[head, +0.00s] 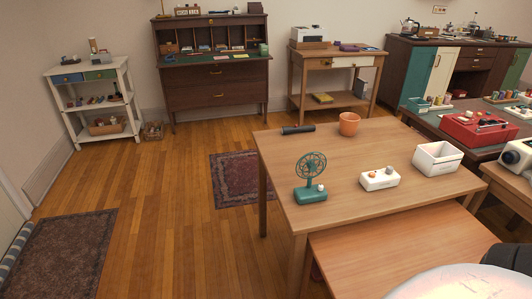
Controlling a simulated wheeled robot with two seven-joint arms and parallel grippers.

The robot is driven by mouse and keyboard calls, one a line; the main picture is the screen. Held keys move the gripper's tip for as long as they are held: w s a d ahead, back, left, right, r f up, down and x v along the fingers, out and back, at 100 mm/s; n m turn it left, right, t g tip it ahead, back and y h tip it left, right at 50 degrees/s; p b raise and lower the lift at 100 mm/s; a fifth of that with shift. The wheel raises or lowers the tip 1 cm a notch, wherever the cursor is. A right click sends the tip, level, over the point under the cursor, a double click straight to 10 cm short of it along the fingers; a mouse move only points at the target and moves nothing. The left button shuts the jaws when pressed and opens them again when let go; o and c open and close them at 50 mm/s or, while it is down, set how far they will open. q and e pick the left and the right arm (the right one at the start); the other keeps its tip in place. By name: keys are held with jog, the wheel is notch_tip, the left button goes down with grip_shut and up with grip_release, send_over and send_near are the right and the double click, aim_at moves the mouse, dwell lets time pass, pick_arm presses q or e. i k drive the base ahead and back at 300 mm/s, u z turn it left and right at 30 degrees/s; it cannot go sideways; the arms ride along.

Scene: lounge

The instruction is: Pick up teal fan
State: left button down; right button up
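The teal fan (311,180) stands upright near the left edge of a wooden table (336,213). Neither of my grippers shows in the head view. Nothing touches the fan.
The same table holds a black cylinder (298,130), an orange pot (349,124), a white box with knobs (379,179) and an open white bin (437,158). A lower wooden table (400,255) stands in front. Open floor (175,210) lies to the left.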

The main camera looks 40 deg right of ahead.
aim_at(311, 165)
jog(key=i, duration=2.8)
jog(key=z, duration=2.9)
